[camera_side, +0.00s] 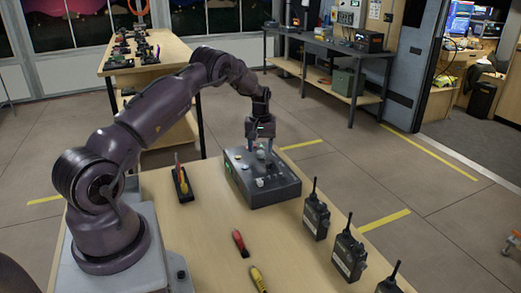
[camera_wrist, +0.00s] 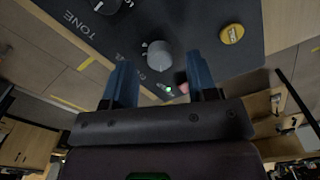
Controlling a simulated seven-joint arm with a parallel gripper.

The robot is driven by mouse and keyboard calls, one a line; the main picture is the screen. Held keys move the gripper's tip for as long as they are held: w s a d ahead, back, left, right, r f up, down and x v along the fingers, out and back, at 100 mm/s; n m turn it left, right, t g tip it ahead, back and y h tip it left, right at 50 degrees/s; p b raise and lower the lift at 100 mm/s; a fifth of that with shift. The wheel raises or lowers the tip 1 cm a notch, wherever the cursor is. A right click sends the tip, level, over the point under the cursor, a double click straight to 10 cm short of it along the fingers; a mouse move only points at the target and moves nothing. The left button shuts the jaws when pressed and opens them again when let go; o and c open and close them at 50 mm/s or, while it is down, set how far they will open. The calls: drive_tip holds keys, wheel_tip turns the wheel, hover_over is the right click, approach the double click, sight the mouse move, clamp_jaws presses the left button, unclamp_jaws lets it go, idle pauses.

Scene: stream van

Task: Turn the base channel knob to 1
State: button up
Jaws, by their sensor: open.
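The dark control box (camera_side: 258,193) stands on the near table, with several small knobs and buttons on its top. In the wrist view, a round grey knob (camera_wrist: 160,55) sits on the box panel (camera_wrist: 200,12), beside a partly hidden label ending in "EL". Its pointer setting is too small to read. My gripper (camera_side: 261,151) points down over the far part of the box. In the wrist view my gripper (camera_wrist: 160,62) has its two blue fingers apart, one on each side of the grey knob in the picture. Contact cannot be told.
A yellow button (camera_wrist: 231,33) lies right of the knob. Several black radios, including one (camera_side: 316,212), line the table's right edge. A red-handled tool (camera_side: 240,243), a yellow-handled tool (camera_side: 258,278) and a small holder (camera_side: 182,184) lie nearby. Bare tabletop lies between.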

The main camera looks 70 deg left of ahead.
sight(260, 151)
wheel_tip(260, 151, up, 12)
drive_tip(key=shift+f, duration=0.2)
idle(0.4)
drive_tip(key=s+d+r+m+t, duration=0.2)
drive_tip(key=s+d+r+m, duration=0.2)
drive_tip(key=s+d, duration=0.3)
drive_tip(key=s+d+r+m+t, duration=0.1)
drive_tip(key=s+d+r+m, duration=0.3)
drive_tip(key=d, duration=1.2)
drive_tip(key=s+d+r+m+t, duration=0.2)
drive_tip(key=s+d+r+m, duration=0.3)
drive_tip(key=s+d+r, duration=0.3)
drive_tip(key=s+d, duration=0.3)
drive_tip(key=d, duration=0.1)
drive_tip(key=shift+s+t, duration=0.2)
drive_tip(key=shift+t, duration=0.1)
